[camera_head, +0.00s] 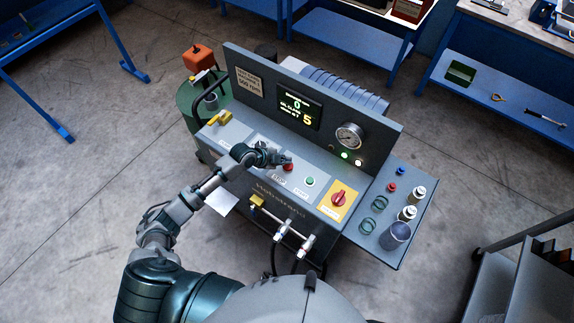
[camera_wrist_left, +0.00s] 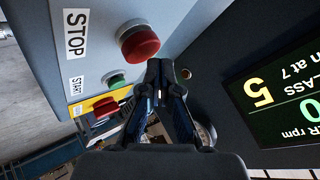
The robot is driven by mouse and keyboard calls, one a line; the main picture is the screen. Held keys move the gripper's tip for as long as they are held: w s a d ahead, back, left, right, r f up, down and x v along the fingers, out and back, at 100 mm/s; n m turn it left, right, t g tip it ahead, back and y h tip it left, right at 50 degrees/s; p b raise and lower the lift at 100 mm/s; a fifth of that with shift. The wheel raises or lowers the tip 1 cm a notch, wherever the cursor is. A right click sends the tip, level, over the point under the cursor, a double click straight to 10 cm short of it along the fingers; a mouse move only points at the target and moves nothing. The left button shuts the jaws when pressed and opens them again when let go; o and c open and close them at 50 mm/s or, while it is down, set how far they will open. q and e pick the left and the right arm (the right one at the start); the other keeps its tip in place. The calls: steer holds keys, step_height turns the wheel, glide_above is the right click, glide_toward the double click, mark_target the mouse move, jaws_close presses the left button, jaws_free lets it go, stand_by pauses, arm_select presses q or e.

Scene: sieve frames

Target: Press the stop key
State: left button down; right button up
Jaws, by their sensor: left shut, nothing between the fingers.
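The stop key is a red round button (camera_head: 288,167) on the sloped front panel of the grey machine (camera_head: 232,130), above a STOP label. In the left wrist view the red stop key (camera_wrist_left: 140,45) stands out from the panel beside its STOP label (camera_wrist_left: 76,34). My left gripper (camera_head: 284,160) is shut and empty, just beside the stop key in the head view. In the left wrist view its fingertips (camera_wrist_left: 161,68) appear just below and right of the key. I cannot tell whether they touch it. My right gripper is not in view.
A green start button (camera_head: 310,181) and a red rotary switch (camera_head: 339,198) on a yellow plate lie to the right. A display (camera_head: 299,109) and gauge (camera_head: 349,136) sit on the upright panel behind. A side shelf (camera_head: 372,242) holds jars and rings.

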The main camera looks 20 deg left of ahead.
arm_select(q)
steer(key=shift+d, duration=0.55)
steer(key=shift+a, duration=0.45)
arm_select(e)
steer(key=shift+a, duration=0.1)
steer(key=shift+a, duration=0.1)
arm_select(q)
steer(key=shift+d+f, duration=0.25)
steer(key=shift+d, duration=0.3)
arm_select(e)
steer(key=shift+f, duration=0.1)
arm_select(q)
steer(key=shift+a+f, duration=0.2)
steer(key=shift+f, duration=0.05)
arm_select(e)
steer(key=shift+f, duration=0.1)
